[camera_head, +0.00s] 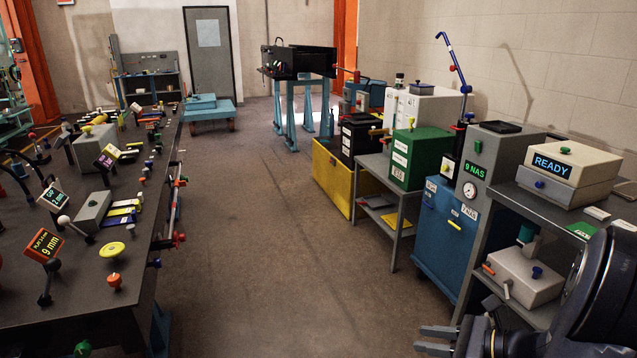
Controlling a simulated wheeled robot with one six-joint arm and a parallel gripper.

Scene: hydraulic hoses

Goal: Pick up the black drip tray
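A small, flat black tray (502,127) lies on top of the grey unit (497,155) with the "9 NAS" display and round gauge, on the right side; it looks like the drip tray. My gripper (436,340) is at the bottom right, low and well nearer to me than the tray. Its two grey fingers point left with a gap between them, and nothing shows between them. Part of my arm fills the lower right corner.
A blue cabinet (444,240) stands under the grey unit. Right of it is a dark bench (540,203) with a beige "READY" box (572,165). A green box (421,157) stands farther left. A long, cluttered table (95,265) is on the left. The floor aisle (270,230) is clear.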

